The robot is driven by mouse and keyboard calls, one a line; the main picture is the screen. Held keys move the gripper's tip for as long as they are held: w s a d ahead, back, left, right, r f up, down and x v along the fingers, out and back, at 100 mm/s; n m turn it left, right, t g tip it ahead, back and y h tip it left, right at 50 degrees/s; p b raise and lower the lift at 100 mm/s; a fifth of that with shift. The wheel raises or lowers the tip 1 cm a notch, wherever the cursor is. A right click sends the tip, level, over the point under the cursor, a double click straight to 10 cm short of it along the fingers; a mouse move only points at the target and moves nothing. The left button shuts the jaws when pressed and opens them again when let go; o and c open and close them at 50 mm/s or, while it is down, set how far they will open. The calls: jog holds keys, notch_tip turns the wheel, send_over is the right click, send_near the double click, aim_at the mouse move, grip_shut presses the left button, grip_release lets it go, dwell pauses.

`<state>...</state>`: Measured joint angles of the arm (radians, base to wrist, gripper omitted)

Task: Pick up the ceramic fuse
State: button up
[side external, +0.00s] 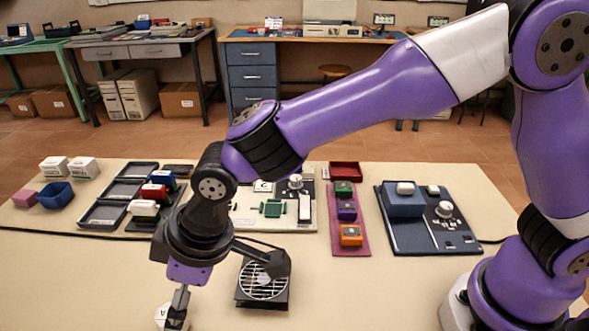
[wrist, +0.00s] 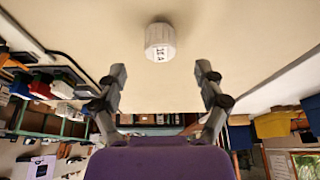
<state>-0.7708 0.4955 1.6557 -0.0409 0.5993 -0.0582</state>
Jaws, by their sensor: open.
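The ceramic fuse (wrist: 160,45) is a short white cylinder with dark lettering on its side, standing on the bare tabletop. In the wrist view it lies beyond the fingertips, centred between them, with clear table around it. In the side view the fuse (side external: 165,317) shows at the bottom edge, partly covered by a finger and cut off by the frame. My gripper (side external: 180,303) points down at it, and its fingers are spread apart in the wrist view (wrist: 160,72). Nothing is between the fingertips. The side view does not show the exact gap to the fuse.
A black box with a round metal grille (side external: 262,283) stands just right of my gripper. Behind are dark trays with coloured blocks (side external: 122,190), a pale panel (side external: 250,211), a red strip with blocks (side external: 362,240) and a dark blue panel (side external: 425,243).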

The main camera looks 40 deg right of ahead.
jog(key=x, duration=0.7)
jog(key=shift+w+a+r, duration=0.15)
jog(key=shift+a+r, duration=0.05)
jog(key=shift+a, duration=0.05)
jog(key=c, duration=1.2)
